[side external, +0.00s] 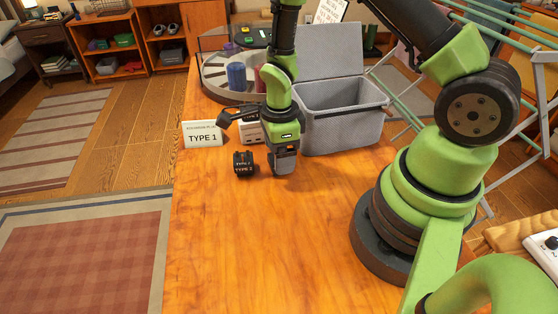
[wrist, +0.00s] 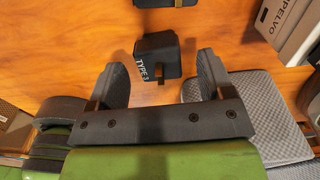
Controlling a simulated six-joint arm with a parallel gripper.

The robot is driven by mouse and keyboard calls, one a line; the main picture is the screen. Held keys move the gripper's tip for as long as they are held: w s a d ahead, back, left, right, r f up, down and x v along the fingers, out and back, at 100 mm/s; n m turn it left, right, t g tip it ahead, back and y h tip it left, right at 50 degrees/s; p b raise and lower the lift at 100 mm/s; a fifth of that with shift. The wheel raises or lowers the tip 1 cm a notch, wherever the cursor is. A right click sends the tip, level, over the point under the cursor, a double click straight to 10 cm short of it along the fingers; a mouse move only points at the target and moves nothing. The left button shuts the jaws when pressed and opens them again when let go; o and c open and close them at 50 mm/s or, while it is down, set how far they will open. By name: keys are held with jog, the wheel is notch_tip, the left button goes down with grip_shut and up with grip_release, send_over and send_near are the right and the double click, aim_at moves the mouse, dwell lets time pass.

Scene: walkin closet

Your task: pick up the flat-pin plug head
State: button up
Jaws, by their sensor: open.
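A black block-shaped plug head (wrist: 158,52) marked "TYPE 3" lies on the wooden table in the wrist view, just ahead of and between my two fingers. Part of a second black block (wrist: 165,3) shows at the top edge. In the side view a small dark group of plug heads (side external: 243,164) sits just left of my gripper (side external: 284,168); the lettering is too small to read surely. My gripper (wrist: 161,72) is open and empty, low over the table. The pins are not clearly visible, so I cannot tell which head is flat-pin.
A white card (side external: 202,135) reading "TYPE 1" stands to the left. A white box (side external: 249,132) is behind my gripper. A grey open-lidded bin (side external: 341,118) stands close on the right. A round tray (side external: 213,79) holds coloured containers at the back. The table's front is clear.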

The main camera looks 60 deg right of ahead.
jog(key=shift+f, duration=0.15)
jog(key=c, duration=1)
jog(key=shift+r, duration=0.2)
